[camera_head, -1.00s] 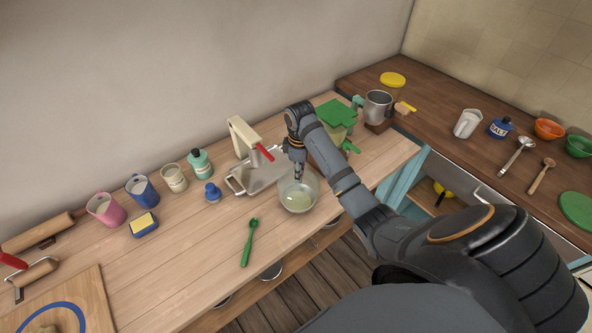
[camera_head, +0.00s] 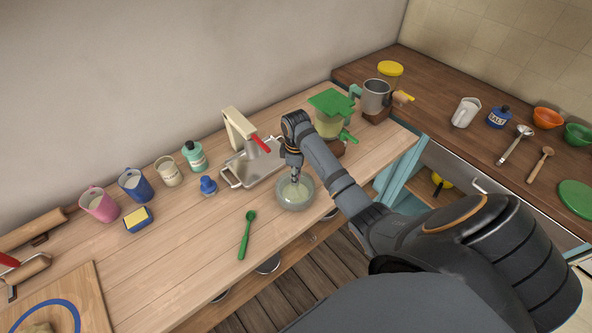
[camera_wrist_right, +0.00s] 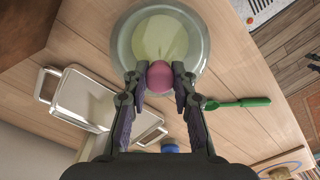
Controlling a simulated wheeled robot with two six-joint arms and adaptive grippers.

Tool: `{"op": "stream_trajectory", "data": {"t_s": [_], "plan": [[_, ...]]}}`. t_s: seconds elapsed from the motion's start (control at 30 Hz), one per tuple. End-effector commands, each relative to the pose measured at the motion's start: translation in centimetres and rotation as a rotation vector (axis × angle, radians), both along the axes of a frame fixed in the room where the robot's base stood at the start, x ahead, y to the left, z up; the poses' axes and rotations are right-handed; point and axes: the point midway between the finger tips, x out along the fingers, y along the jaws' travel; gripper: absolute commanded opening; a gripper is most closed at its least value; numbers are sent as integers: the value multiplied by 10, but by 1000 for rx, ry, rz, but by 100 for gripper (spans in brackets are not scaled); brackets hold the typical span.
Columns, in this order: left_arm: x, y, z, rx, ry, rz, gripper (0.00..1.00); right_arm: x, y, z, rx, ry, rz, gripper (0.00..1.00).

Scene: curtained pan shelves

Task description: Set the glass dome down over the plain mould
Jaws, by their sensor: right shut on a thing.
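My right gripper (camera_head: 295,178) is shut on the pink knob (camera_wrist_right: 159,78) of the clear glass dome (camera_head: 301,203). In the right wrist view, the dome (camera_wrist_right: 197,42) spreads beyond my fingertips (camera_wrist_right: 158,76). A pale yellow-green round thing, likely the plain mould (camera_wrist_right: 158,37), shows through the glass, roughly centred under it. The dome looks upright, at or just above the wooden table; I cannot tell whether its rim touches. My left gripper is not in view.
A green spoon (camera_head: 246,235) lies to the front left. The table's front edge is near.

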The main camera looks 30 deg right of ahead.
Motion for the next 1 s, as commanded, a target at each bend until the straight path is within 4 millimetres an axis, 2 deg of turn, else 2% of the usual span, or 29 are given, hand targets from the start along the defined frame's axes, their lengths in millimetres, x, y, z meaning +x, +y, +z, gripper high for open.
{"op": "stream_trajectory", "data": {"t_s": [0.5, 0.53, 0.7, 1.0], "plan": [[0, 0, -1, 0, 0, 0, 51, 0, 0, -4, 0, -1, 0, 0], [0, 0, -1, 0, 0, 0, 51, 0, 0, -4, 0, -1, 0, 28], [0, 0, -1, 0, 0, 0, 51, 0, 0, -4, 0, -1, 0, 51], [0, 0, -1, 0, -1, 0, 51, 0, 0, -4, 0, 0, 0, 53]]}}
